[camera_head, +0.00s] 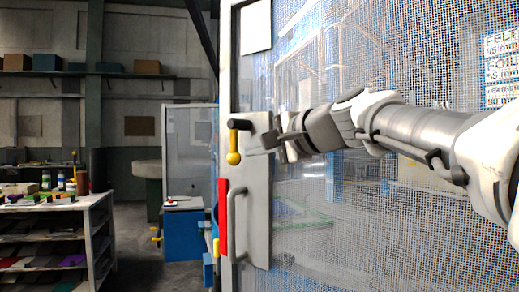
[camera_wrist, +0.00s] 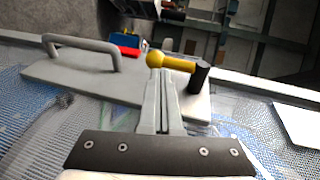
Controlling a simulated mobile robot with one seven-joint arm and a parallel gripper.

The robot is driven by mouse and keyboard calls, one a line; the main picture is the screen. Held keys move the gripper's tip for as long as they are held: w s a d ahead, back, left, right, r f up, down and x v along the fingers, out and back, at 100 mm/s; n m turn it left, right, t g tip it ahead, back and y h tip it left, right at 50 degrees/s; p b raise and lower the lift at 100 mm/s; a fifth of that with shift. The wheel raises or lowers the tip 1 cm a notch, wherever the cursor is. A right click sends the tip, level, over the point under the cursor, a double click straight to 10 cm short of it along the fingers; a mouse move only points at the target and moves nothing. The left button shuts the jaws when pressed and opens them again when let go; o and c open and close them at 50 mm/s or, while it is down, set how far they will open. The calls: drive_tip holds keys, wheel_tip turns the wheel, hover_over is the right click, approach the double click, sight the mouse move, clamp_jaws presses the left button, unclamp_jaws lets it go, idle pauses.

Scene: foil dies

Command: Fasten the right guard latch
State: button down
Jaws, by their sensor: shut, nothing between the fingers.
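The right guard latch is on a grey plate (camera_head: 258,190) on the edge of the mesh guard door. Its yellow lever (camera_head: 234,142) hangs straight down from a black pivot (camera_head: 240,124) and ends in a yellow ball. In the wrist view the lever (camera_wrist: 178,63) runs from the ball at left to the dark pivot (camera_wrist: 199,77). My gripper (camera_head: 278,138) is just right of the lever in the head view. In the wrist view my gripper (camera_wrist: 163,80) has its fingers together and empty, tips close to the ball. I cannot tell whether they touch it.
A grey pull handle (camera_head: 233,222) stands out below the lever, beside a red strip (camera_head: 223,217). It also shows in the wrist view (camera_wrist: 80,43). A blue cabinet (camera_head: 184,233) and a loaded workbench (camera_head: 60,203) stand beyond at left. Floor between them is clear.

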drive_tip(key=f+v, duration=0.2)
drive_tip(key=v, duration=0.8)
drive_tip(key=shift+s+d+p, duration=0.3)
drive_tip(key=shift+s+d, duration=0.05)
drive_tip(key=shift+s, duration=0.05)
drive_tip(key=s+d+f+n+g+h, duration=0.25)
drive_tip(key=s+f, duration=0.35)
drive_tip(key=f, duration=0.5)
drive_tip(key=s+d+f+n+g+h, duration=0.2)
drive_tip(key=s+d+f+n+h, duration=0.3)
drive_tip(key=f, duration=0.6)
drive_tip(key=s+f+n+g+h, duration=0.2)
drive_tip(key=s+f, duration=0.4)
drive_tip(key=f, duration=0.5)
wheel_tip(320, 180, up, 17)
drive_tip(key=s+d+p, duration=0.1)
drive_tip(key=p, duration=1.7)
drive_tip(key=shift+s+f+h, duration=0.1)
drive_tip(key=shift+s+h, duration=0.05)
drive_tip(key=shift+h, duration=0.1)
